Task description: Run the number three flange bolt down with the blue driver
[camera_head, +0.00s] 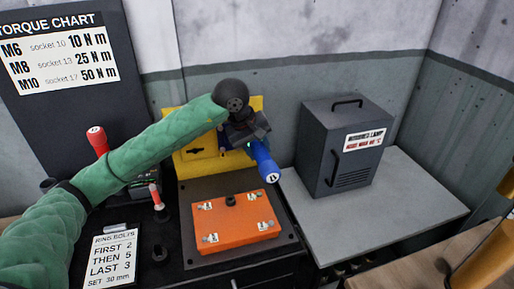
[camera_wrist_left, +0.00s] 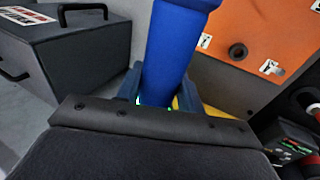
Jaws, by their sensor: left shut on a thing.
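My left gripper (camera_head: 250,140) is shut on the blue driver (camera_head: 264,163), which tilts down toward the front right, its marked end held above the back right of the orange flange block (camera_head: 238,232). In the left wrist view the blue driver (camera_wrist_left: 170,55) stands between the fingers, and the orange block (camera_wrist_left: 250,25) shows beyond it to the right. The block has several white-tagged spots near its corners and a dark round piece (camera_head: 231,200) near its back middle. The tag numbers are too small to read, so I cannot tell which bolt is number three. My right gripper is out of view.
A dark box (camera_head: 345,150) with handles and a warning label stands on the grey bench at right. A yellow stand (camera_head: 195,160) is behind the block. A red-handled tool (camera_head: 97,141) and a bolt-order card (camera_head: 112,257) are at left. Grey bench front is clear.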

